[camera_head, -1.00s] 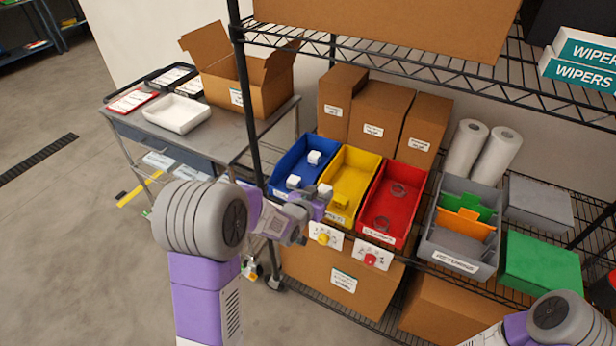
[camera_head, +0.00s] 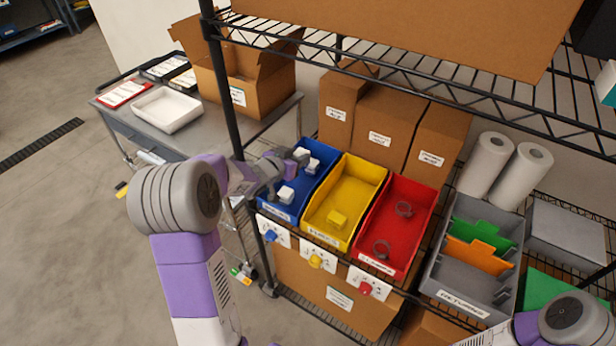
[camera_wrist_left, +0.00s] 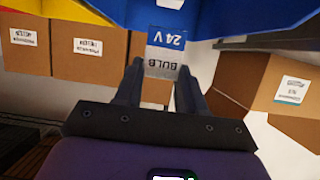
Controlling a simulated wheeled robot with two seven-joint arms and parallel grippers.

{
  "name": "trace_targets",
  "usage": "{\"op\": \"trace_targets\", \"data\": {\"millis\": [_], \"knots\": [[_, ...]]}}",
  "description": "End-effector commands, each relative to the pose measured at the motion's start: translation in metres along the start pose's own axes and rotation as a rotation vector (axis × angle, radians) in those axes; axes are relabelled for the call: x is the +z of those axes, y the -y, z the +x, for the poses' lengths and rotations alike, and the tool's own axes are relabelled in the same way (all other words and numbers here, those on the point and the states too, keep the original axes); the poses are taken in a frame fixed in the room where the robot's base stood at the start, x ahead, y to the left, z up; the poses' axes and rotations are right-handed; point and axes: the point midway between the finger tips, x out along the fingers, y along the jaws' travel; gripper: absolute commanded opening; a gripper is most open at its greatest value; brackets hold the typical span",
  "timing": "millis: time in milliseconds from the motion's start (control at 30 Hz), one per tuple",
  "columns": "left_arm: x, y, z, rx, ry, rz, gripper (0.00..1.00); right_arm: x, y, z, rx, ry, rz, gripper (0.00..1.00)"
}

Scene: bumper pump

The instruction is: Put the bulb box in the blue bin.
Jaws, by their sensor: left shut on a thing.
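The bulb box (camera_wrist_left: 165,58), grey-white with "BULB 24V" on it, is between the fingers of my left gripper (camera_wrist_left: 158,85) in the left wrist view. In the head view my left gripper (camera_head: 290,162) is over the left side of the blue bin (camera_head: 314,190), shut on the box, which shows as a small pale block (camera_head: 302,154). Two other white boxes, a rear one (camera_head: 312,166) and a front one (camera_head: 286,195), are in the bin. The blue bin also shows in the left wrist view (camera_wrist_left: 225,14). My right gripper is out of view.
A yellow bin (camera_head: 318,232) with a yellow block and a red bin (camera_head: 377,262) with rings stand to the right. A grey returns bin (camera_head: 450,290) is beyond. A black rack post (camera_head: 226,100) stands left of the blue bin, and a wire shelf (camera_head: 420,85) hangs above.

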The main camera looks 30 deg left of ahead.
Motion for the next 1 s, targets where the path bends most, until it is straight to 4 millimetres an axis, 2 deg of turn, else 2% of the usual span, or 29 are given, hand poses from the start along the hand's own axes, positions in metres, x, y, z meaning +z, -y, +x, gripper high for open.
{"op": "trace_targets", "data": {"millis": [233,467,700,1000], "knots": [[0.045,-0.001,0.018,0.001,0.005,0.002,0.10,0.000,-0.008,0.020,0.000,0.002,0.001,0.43],[0.061,-0.001,0.025,0.001,0.002,0.001,0.10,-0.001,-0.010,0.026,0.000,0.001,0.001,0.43],[0.091,-0.001,0.037,0.001,0.003,0.002,0.10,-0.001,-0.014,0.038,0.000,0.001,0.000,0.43],[0.091,0.000,0.037,0.000,0.000,0.002,0.10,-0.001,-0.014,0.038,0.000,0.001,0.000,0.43]]}}
